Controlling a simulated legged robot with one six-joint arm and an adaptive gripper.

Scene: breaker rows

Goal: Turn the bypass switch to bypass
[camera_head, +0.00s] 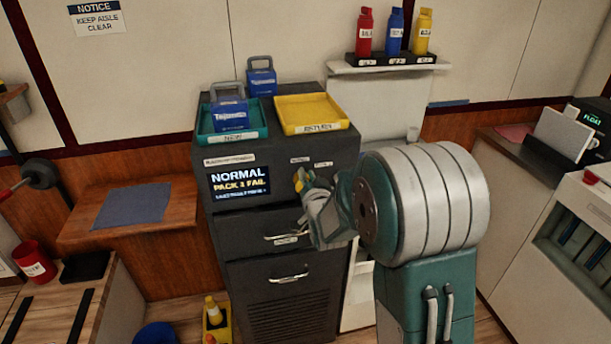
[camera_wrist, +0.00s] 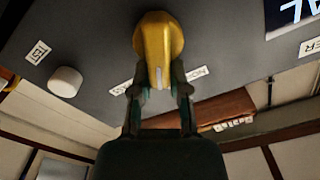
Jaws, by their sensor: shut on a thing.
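The bypass switch, a yellow knob (camera_wrist: 158,38), stands out from the dark cabinet face in the wrist view. Its pale mark points down the picture, between two white labels, one on each side. My gripper (camera_wrist: 160,88) is shut on the knob, one finger on each side. In the head view my gripper (camera_head: 306,186) is at the cabinet's upper right front, with a bit of the yellow knob (camera_head: 298,183) showing. The cabinet's display (camera_head: 240,181) reads "NORMAL" and "PACK 3 FAIL".
A white round knob (camera_wrist: 65,82) sits beside the switch. On the cabinet top are a teal tray (camera_head: 202,122) with a blue pack, another blue pack (camera_head: 262,76) behind, and a yellow tray (camera_head: 310,112). Drawer handles (camera_head: 288,278) stick out below my gripper.

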